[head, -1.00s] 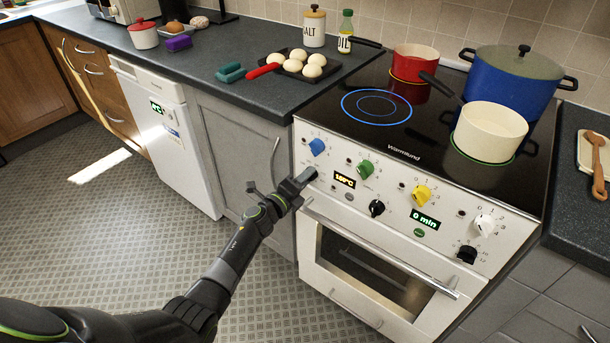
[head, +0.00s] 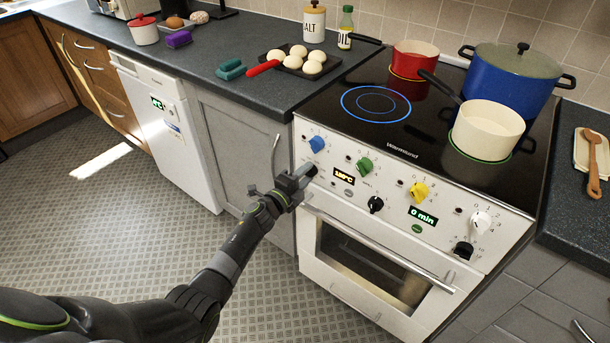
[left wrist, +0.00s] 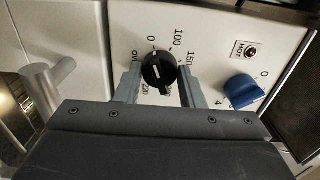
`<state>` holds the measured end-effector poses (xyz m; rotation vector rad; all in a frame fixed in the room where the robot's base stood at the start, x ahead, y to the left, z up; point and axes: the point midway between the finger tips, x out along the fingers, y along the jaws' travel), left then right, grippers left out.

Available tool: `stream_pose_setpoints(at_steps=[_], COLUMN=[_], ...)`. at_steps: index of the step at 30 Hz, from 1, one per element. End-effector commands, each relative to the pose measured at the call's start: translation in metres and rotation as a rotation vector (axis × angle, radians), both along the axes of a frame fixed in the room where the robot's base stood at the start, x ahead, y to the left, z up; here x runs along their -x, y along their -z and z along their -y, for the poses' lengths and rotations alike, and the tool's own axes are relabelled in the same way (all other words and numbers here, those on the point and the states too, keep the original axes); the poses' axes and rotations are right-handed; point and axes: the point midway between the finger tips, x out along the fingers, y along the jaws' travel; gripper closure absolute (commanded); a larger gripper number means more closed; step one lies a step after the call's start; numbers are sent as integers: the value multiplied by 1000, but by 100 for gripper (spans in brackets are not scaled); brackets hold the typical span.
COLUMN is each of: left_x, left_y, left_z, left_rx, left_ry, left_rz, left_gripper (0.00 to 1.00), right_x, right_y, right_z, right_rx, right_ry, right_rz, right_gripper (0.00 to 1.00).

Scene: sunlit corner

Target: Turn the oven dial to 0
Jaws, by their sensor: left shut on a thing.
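The black oven dial (left wrist: 158,73) sits on the white control panel (left wrist: 220,45) in the left wrist view. Printed marks 0, 100, 150 and 220 run around it. A short white line shows on its face; I cannot tell exactly which mark it points at. My left gripper (left wrist: 159,90) has one finger on each side of the dial and is shut on it. In the head view my left gripper (head: 303,179) is at the panel's left end and mostly hides the dial. The lit oven display (head: 344,176) shows a temperature, too small to read surely. My right gripper is not in view.
A blue knob (head: 317,144) is close above the gripper; green (head: 364,165) and yellow (head: 419,191) knobs lie to the right. The oven door handle (head: 375,249) runs below. Pots stand on the hob. The floor left of the oven is clear.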

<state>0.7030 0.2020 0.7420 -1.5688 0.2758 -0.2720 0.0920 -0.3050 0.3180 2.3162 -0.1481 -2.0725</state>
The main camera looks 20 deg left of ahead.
Motion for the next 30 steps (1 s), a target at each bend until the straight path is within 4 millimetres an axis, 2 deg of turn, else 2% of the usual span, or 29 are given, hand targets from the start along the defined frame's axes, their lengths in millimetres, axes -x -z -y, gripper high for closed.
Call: stream_pose_setpoints(at_steps=[3,4,9,20,26,30], left_x=[0,0,0,5,32,60], left_y=[0,0,0,0,-2,-1], left_z=[0,0,0,-2,-12,-22], left_rx=[2,2,1,0,-1,-1], left_ry=[-1,-1,0,-1,-1,-1], left_rz=[-2,-2,-1,-1,-2,-3], left_gripper=[87,62,43,43,43,43], right_x=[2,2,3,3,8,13], right_y=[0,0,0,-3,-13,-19], right_z=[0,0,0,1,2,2], right_rx=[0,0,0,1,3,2], right_ry=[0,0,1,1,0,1], right_rz=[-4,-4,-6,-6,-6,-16], right_gripper=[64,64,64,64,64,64])
